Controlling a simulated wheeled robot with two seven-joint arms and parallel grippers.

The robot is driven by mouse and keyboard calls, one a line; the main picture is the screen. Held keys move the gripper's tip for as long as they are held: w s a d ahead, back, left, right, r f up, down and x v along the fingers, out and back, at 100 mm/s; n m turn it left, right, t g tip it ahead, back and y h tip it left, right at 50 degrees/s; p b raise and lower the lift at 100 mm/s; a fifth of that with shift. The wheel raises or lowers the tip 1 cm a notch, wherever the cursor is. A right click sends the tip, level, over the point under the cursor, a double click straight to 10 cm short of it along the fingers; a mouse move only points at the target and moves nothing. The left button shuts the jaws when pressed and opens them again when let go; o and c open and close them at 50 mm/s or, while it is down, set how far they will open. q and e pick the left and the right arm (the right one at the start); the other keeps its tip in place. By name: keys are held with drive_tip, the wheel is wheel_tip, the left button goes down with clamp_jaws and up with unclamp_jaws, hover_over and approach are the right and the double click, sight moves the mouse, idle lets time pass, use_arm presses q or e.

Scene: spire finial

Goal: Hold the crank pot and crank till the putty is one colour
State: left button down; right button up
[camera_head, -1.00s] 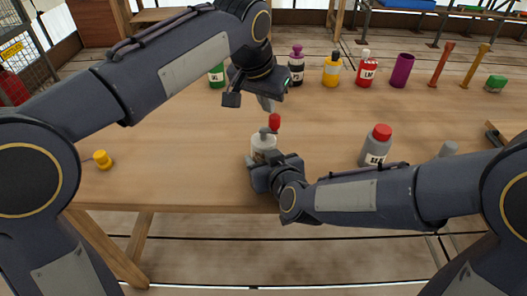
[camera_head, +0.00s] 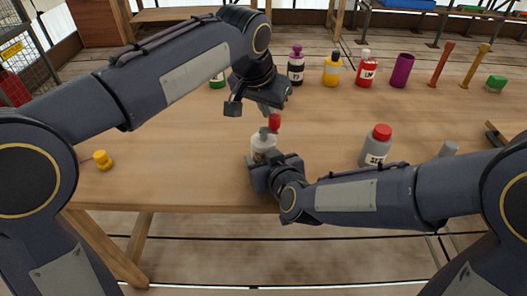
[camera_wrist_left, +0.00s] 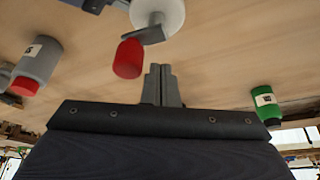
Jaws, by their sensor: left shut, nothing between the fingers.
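The crank pot (camera_head: 263,146) is a small white pot with a grey crank on top and a red knob (camera_head: 274,122). It stands upright near the table's front edge. My right gripper (camera_head: 262,162) is low at the pot with its fingers closed around it, partly hiding it. My left gripper (camera_head: 268,109) is shut and empty, just above and beside the red knob. In the left wrist view its closed fingers (camera_wrist_left: 161,72) are close to the red knob (camera_wrist_left: 128,58) but apart from it. The putty inside the pot cannot be seen.
A grey bottle with a red cap (camera_head: 376,147) stands right of the pot, and a yellow piece (camera_head: 102,160) lies at the left. Several bottles, a purple cup (camera_head: 402,70) and a green block (camera_head: 495,84) line the back. The table's middle is clear.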

sight(277, 120)
use_arm(q)
drive_tip(key=shift+s+d, duration=0.1)
drive_tip(key=shift+s, duration=0.05)
drive_tip(key=shift+s+d, duration=0.65)
idle(0.7)
drive_tip(key=shift+s+d, duration=0.15)
drive_tip(key=shift+s, duration=0.5)
drive_tip(key=shift+s+d, duration=0.15)
drive_tip(key=shift+s, duration=0.45)
idle(1.2)
drive_tip(key=shift+r, duration=3.5)
drive_tip(key=shift+w+d+f, duration=0.1)
drive_tip(key=shift+d+f, duration=0.1)
drive_tip(key=shift+f, duration=1.8)
